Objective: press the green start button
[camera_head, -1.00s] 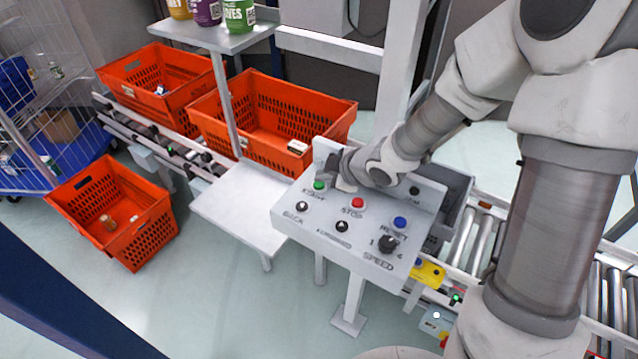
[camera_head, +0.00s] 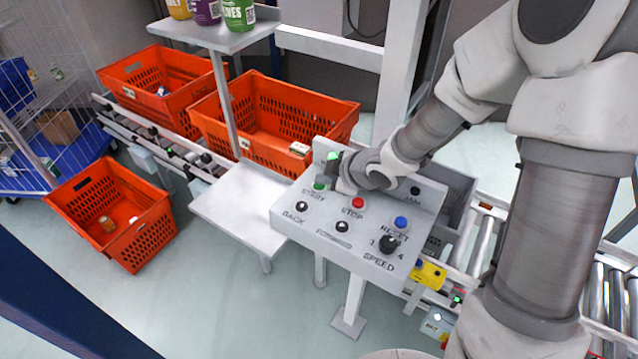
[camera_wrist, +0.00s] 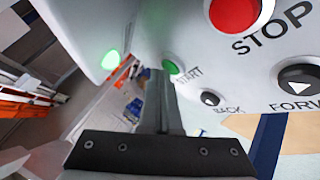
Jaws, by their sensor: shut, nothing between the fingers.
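The green start button (camera_head: 320,186) is at the upper left of the grey control panel (camera_head: 290,222). In the wrist view the green button (camera_wrist: 171,67) shows beside the START label. My gripper (camera_wrist: 158,75) is shut and empty, with its fingertips right beside the green button. I cannot tell whether they touch it. In the head view my gripper (camera_head: 334,178) is at the button's right and partly hides behind my wrist. A green lamp (camera_head: 333,156) glows on the upright plate behind the button, and it also glows in the wrist view (camera_wrist: 111,61).
The red stop button (camera_head: 358,203), blue reset button (camera_head: 401,222), black speed knob (camera_head: 389,244) and small black buttons share the panel. Orange totes (camera_head: 258,150) stand on the conveyor behind, and another tote (camera_head: 150,242) is on the floor at left.

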